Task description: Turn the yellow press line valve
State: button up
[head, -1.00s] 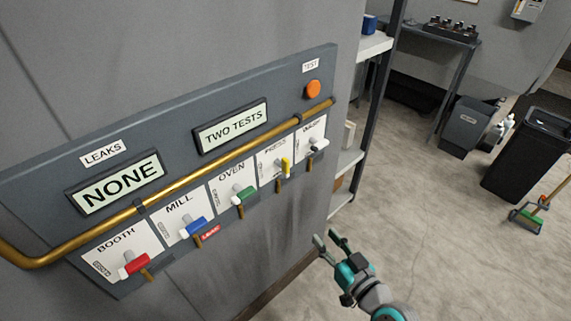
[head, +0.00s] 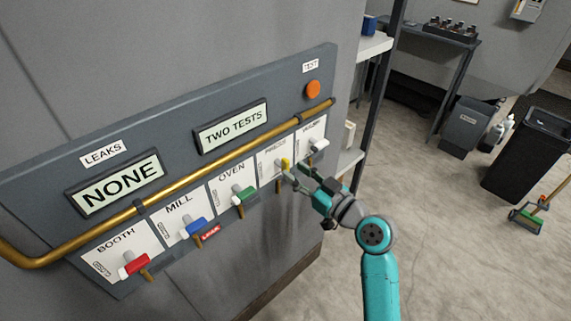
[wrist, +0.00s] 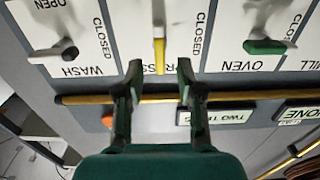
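The yellow press valve handle (head: 285,163) is on the panel, fourth label from the left in the head view, partly covered by my gripper (head: 295,174). In the wrist view the yellow handle (wrist: 159,55) stands upright in the picture, in line between the two fingertips of my gripper (wrist: 159,66). The fingers are open with a clear gap on both sides of the handle. I cannot tell how deep the handle sits between them.
The wash handle (wrist: 55,50) and green oven handle (wrist: 268,47) lie crosswise on either side. Blue mill (head: 194,228) and red booth (head: 134,264) handles are farther left. A brass pipe (head: 220,160) crosses above. Displays read "NONE" (head: 118,184) and "TWO TESTS" (head: 231,126). A shelf (head: 375,45) stands right.

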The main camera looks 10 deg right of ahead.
aim_at(289, 167)
jog(key=shift+x, duration=2.35)
grip_shut()
